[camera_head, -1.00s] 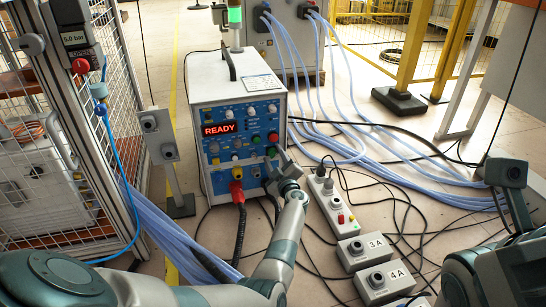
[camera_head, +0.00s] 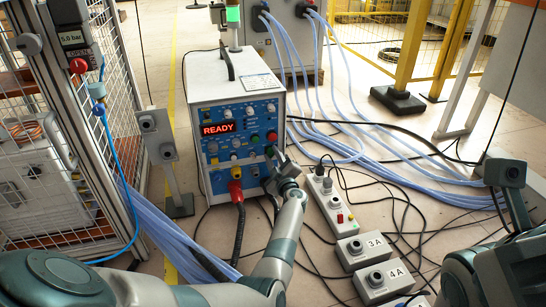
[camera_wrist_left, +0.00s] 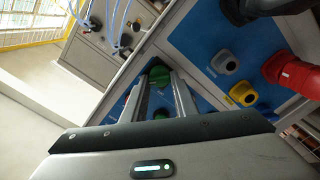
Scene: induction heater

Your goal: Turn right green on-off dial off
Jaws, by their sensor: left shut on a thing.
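The green dial (camera_wrist_left: 158,75) sits low on the right of the blue front panel (camera_head: 228,139) of the white heater box. In the left wrist view it shows between my fingertips. My left gripper (camera_wrist_left: 160,88) is shut on this green dial. In the head view my left gripper (camera_head: 277,162) is at the panel's lower right corner and partly covers the dial, so its marking cannot be read. The display (camera_head: 219,128) reads READY in red. The end of my right arm (camera_head: 505,172) shows at the right edge, away from the box; its fingers cannot be made out.
A power strip (camera_head: 332,203) and two grey boxes marked 3A (camera_head: 365,251) and 4A (camera_head: 384,281) lie on the floor at right. Blue hoses and black cables cross the floor. A mesh cage stands at left.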

